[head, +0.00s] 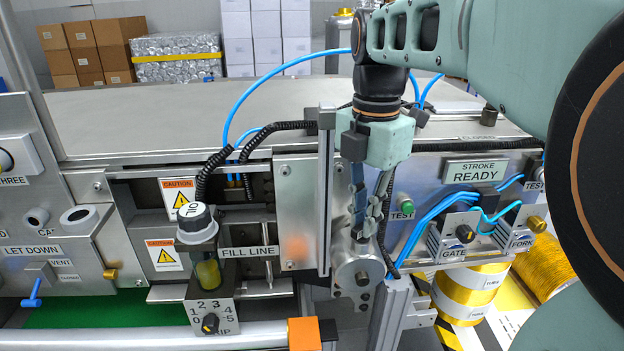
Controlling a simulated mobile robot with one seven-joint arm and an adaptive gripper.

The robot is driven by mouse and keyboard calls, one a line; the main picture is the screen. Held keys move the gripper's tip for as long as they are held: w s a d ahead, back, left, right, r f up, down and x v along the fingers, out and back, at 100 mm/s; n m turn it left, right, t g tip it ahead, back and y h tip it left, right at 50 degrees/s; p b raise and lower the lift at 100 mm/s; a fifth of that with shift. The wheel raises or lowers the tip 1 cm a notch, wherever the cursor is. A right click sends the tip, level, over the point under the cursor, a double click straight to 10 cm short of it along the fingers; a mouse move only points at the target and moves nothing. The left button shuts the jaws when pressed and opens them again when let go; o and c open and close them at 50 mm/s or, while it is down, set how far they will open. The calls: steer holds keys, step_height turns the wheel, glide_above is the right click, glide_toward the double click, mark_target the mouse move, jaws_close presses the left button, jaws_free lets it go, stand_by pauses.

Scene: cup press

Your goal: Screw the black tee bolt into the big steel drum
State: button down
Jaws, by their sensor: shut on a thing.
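My gripper (364,236) hangs down from its teal wrist in the head view, right of centre. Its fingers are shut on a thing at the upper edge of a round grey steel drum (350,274). The thing is hidden by the fingers; from where it is, I take it to be the black tee bolt, but its shape does not show. I cannot tell whether it sits in a hole in the drum. The drum has a small dark fitting on its front face.
A vertical metal post (326,200) stands close left of my fingers. A black corrugated hose and blue tubes (430,225) run close on the right. The GATE knob (465,234) and green TEST button (405,200) are farther right. The bench top (200,110) behind is mostly clear.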

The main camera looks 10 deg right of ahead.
steer(key=c, duration=1.9)
jaws_free()
steer(key=shift+c, duration=0.2)
step_height(320, 180, up, 9)
steer(key=p, duration=0.8)
